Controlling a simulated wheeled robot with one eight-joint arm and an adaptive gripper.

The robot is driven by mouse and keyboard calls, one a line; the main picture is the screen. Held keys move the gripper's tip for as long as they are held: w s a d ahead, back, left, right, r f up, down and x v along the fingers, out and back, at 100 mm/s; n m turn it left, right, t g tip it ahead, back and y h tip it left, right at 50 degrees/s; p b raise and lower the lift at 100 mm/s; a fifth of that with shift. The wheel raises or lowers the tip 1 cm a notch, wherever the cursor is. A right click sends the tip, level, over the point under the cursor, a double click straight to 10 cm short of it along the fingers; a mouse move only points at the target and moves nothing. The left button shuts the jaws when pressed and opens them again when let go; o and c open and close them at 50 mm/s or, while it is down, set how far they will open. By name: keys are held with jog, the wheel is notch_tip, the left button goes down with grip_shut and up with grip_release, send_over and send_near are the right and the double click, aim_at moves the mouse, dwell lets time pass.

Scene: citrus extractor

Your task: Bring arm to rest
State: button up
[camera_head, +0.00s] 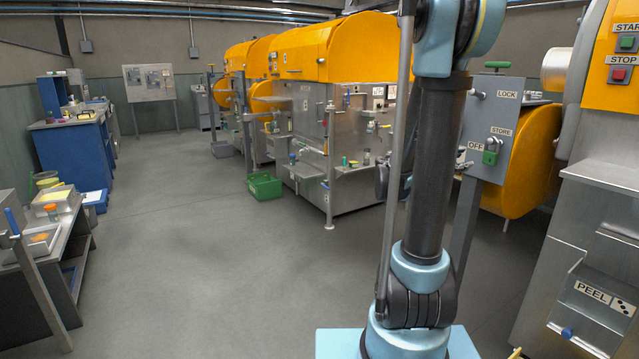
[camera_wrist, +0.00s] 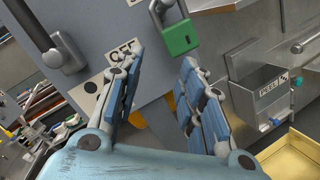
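In the wrist view my gripper (camera_wrist: 162,58) has its two fingers apart with nothing between them, so it is open. It faces the grey control box (camera_wrist: 105,28). A green padlock (camera_wrist: 180,38) hangs by its shackle just beyond the fingertips. I see no contact with it. In the head view my arm (camera_head: 430,170) stands upright in front of the machines. There the grey box (camera_head: 491,112), with its LOCK, STORE and OFF labels, is right of the arm, and the padlock (camera_head: 490,157) hangs near STORE and OFF. I cannot clearly make out the gripper in the head view.
A steel machine with a PEEL drawer (camera_head: 597,300) and START and STOP buttons (camera_head: 618,75) is close on the right. Orange-hooded machines (camera_head: 335,50) stand behind, with a green crate (camera_head: 264,186) on the floor. A bench (camera_head: 70,245) is at left. Open floor (camera_head: 190,260) lies between.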

jog(key=s+a+f+m+g+y, duration=0.1)
jog(key=s+a+f+m+y, duration=0.1)
jog(key=s+f+m+y, duration=0.4)
jog(key=s+a+f+m+y, duration=0.3)
jog(key=s+a+f+y, duration=0.3)
jog(key=a, duration=0.5)
jog(key=s+a+f+m+g+y, duration=0.1)
jog(key=s+a+f+m+y, duration=0.2)
jog(key=s+a+f+y, duration=0.3)
jog(key=s+a+f, duration=0.3)
jog(key=s+a, duration=0.2)
jog(key=shift+a+m, duration=0.4)
jog(key=shift+s, duration=0.1)
